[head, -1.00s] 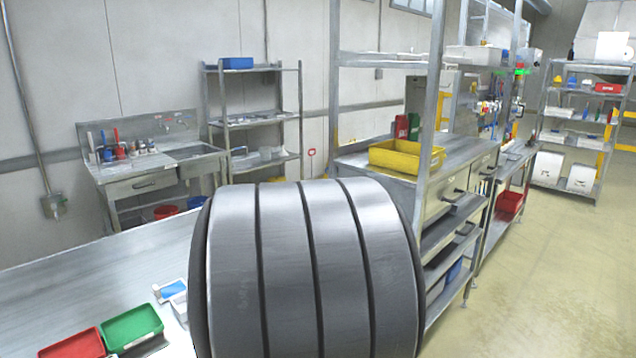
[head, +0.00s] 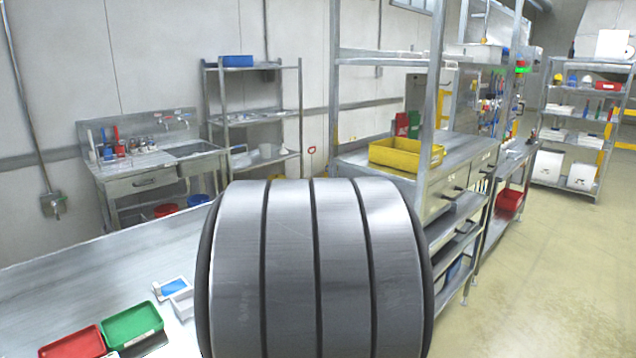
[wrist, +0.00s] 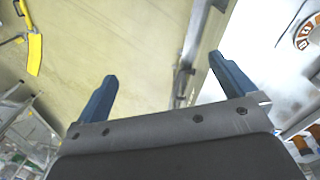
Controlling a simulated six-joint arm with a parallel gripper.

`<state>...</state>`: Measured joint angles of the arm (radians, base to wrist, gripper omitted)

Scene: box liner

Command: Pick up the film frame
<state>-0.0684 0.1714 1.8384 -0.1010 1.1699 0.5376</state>
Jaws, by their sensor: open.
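A small white frame with a blue film in it, the film frame (head: 173,287), lies on the metal worktable (head: 100,275) at the lower left of the head view. A white open box (head: 183,303) sits right beside it, partly hidden by my arm. In the wrist view my gripper (wrist: 163,68) shows two blue fingers spread well apart with nothing between them. The gripper is not visible in the head view, and I cannot make out the film frame in the wrist view.
A red bin (head: 72,345) and a green bin (head: 132,325) stand on the worktable in front of the film frame. The worktable's far left part is clear.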

